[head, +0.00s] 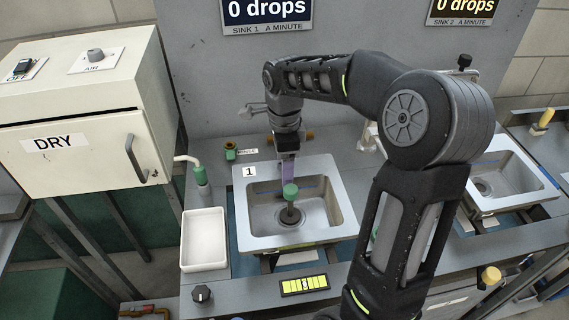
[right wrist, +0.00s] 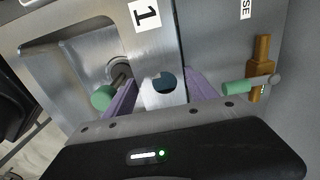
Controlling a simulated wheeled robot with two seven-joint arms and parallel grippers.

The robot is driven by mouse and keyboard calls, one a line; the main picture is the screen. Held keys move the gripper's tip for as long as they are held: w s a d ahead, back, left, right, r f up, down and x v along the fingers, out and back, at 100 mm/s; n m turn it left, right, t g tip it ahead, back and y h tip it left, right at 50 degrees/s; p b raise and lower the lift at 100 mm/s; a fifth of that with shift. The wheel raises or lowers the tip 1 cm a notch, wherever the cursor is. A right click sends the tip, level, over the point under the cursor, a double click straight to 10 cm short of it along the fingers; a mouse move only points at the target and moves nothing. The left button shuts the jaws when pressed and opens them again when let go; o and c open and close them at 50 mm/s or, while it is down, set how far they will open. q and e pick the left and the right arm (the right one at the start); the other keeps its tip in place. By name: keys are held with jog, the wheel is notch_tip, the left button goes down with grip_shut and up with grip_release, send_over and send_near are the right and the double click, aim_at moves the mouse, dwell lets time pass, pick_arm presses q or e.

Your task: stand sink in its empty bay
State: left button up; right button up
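The steel sink (head: 265,242), marked 1, sits at the middle of the bench, over a blue-edged opening. I cannot tell if it is fully seated. A green-topped plug stem (head: 290,192) stands at its drain. My right gripper (head: 288,172) reaches down over the back rim. In the right wrist view its purple fingers (right wrist: 162,85) lie either side of the rim strip (right wrist: 158,60), which has a round hole. One finger is on the basin side, the other behind the rim. I cannot tell if they press on it. My left gripper is not in view.
A white tray (head: 205,238) lies left of the sink. A green-and-white spout (head: 200,178) and a RINSE valve (head: 231,152) stand behind it. Another sink (head: 500,180) is at right. A DRY cabinet (head: 85,130) stands at left. A lit yellow panel (head: 304,284) is in front.

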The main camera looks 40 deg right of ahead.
jog(key=o, duration=0.3)
notch_tip(320, 180, up, 9)
jog(key=shift+w+f, duration=0.1)
jog(key=shift+f, duration=0.05)
notch_tip(320, 180, up, 4)
jog(key=p, duration=0.2)
jog(key=shift+f+p, duration=0.25)
jog(key=shift+p, duration=0.1)
jog(key=shift+f, duration=0.1)
dwell(0.4)
